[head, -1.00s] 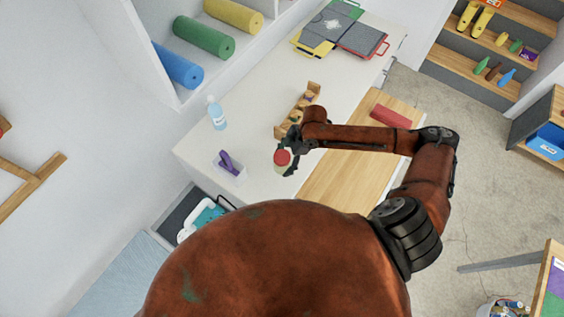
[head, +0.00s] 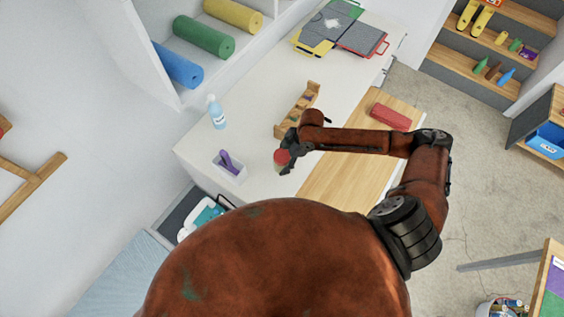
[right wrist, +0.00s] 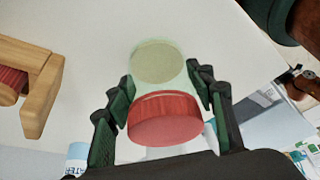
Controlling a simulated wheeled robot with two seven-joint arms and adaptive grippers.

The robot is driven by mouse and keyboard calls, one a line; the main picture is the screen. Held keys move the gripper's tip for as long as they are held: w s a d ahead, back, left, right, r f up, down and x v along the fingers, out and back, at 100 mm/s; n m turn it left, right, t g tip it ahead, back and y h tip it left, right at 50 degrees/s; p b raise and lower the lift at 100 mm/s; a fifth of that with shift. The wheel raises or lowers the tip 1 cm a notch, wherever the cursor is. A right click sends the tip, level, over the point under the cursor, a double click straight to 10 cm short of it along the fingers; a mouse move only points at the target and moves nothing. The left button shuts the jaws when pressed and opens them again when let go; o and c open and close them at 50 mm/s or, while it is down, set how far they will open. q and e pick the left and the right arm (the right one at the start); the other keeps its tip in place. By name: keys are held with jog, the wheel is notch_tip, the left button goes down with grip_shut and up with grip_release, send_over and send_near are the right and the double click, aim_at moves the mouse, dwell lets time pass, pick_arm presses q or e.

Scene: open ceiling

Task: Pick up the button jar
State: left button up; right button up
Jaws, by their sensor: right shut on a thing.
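The button jar (head: 281,158) has a red lid and stands or hangs over the white counter in the head view, partly hidden by my right gripper (head: 290,152). In the right wrist view the jar (right wrist: 165,118) shows its red lid nearest the camera and a clear greenish body behind it. My right gripper (right wrist: 165,95) is shut on the jar, with a finger on each side of it. I cannot tell for sure whether the jar's base touches the counter. My left gripper is not in view.
On the white counter (head: 255,110) are a bottle (head: 217,114), a white holder with a purple item (head: 229,166) and a wooden rack (head: 298,110). A red case (head: 391,117) lies on the wooden board (head: 345,180). Counter between bottle and rack is clear.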

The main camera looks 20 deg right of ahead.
jog(key=c, duration=0.3)
